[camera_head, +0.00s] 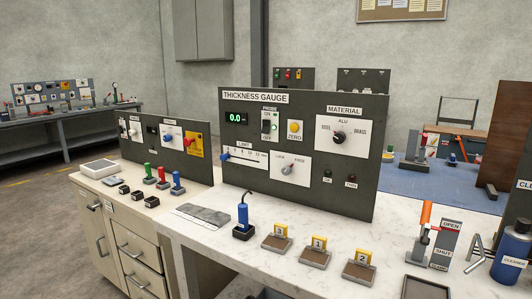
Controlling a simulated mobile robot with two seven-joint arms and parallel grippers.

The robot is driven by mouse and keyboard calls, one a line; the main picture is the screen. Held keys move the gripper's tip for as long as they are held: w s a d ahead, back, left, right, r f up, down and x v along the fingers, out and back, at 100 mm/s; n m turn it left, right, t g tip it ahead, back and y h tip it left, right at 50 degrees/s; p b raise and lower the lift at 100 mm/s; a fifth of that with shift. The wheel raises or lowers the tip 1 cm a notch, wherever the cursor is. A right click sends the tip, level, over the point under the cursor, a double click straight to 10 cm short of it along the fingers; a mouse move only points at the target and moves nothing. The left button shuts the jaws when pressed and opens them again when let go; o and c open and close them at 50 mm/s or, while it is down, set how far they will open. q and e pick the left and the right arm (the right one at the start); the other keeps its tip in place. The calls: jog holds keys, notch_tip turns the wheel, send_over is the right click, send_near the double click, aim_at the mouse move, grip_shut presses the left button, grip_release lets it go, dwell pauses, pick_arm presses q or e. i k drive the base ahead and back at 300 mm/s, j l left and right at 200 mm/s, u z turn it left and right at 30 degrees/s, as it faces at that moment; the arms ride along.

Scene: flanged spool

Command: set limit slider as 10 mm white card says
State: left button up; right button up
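The thickness gauge panel (297,155) stands upright on the white worktop, its display (236,118) reading 0.0 in green. The limit slider (225,156) has a blue knob at the left end of its white scale strip (247,157). The small scale numbers are hard to read. I cannot pick out a white card with 10 mm written on it. Neither of my grippers is in view.
A blue probe (242,218) stands in a dark holder before the panel. Several dark blocks, three with yellow number tags (281,231), sit on the worktop. A flat grey plate (203,215) lies left. An orange-handled clamp (424,220) and blue cleaner bottle (510,255) stand right.

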aim_at(223, 157)
jog(key=j+z, duration=0.15)
jog(key=z, duration=0.6)
jog(key=j+z, duration=0.25)
jog(key=j, duration=0.15)
jog(key=j+z, duration=0.25)
jog(key=j, duration=0.15)
jog(key=j+z, duration=0.25)
jog(key=j, duration=0.5)
jog(key=k, duration=0.05)
